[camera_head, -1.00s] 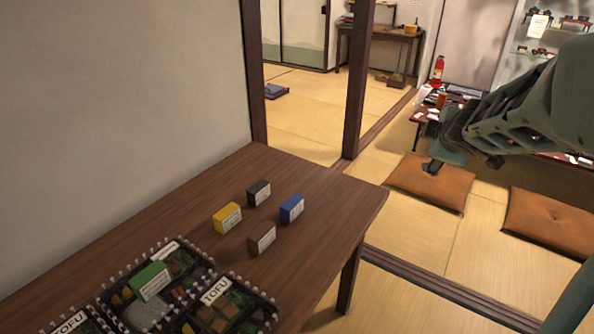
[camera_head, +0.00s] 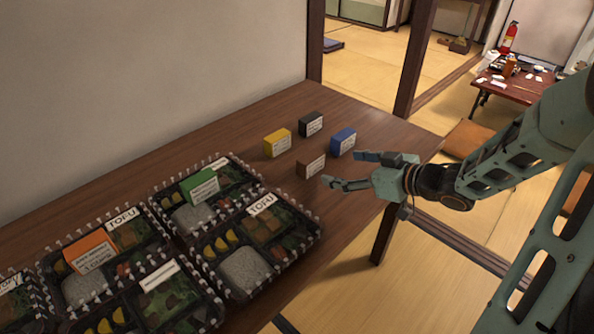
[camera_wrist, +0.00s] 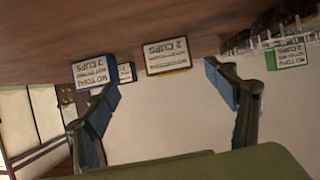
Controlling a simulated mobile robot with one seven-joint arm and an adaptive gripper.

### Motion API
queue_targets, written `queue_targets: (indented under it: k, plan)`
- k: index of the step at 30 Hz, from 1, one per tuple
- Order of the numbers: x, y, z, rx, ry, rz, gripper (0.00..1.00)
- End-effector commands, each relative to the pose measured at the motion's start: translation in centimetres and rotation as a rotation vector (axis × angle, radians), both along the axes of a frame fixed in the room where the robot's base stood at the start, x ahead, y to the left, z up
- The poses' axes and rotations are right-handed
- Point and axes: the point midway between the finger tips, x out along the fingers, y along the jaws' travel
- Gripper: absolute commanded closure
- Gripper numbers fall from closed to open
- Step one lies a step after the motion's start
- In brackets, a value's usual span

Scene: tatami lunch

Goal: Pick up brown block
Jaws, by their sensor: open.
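The brown block (camera_head: 311,166) stands on the dark wooden table, its white label facing my side. My gripper (camera_head: 342,171) is open and empty just right of it, fingers pointing towards it. In the wrist view, the picture is upside down and a labelled block with a brown edge, which looks like the brown block (camera_wrist: 167,57), shows between the open fingers, beyond their tips. The blue block (camera_head: 343,141) is close behind the gripper's far finger; it also shows by the left finger in the wrist view (camera_wrist: 92,72).
A yellow block (camera_head: 277,142) and a black block (camera_head: 311,124) stand behind the brown one. Spiky-rimmed bento trays (camera_head: 262,243) fill the table's left part, with a green block (camera_head: 201,187) and an orange block (camera_head: 90,251) on them. The table's right edge lies under my arm.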

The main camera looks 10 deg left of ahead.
Motion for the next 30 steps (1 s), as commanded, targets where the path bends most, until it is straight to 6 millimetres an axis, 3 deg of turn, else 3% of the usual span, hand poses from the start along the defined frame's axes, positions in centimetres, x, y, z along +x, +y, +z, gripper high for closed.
queue_targets:
  k: [7, 30]
  plan:
    - [0.0, 1.4, -0.3, 0.064, 0.014, 0.011, 0.22]
    - [5.7, 8.3, -4.0, 0.060, 0.012, 0.009, 0.22]
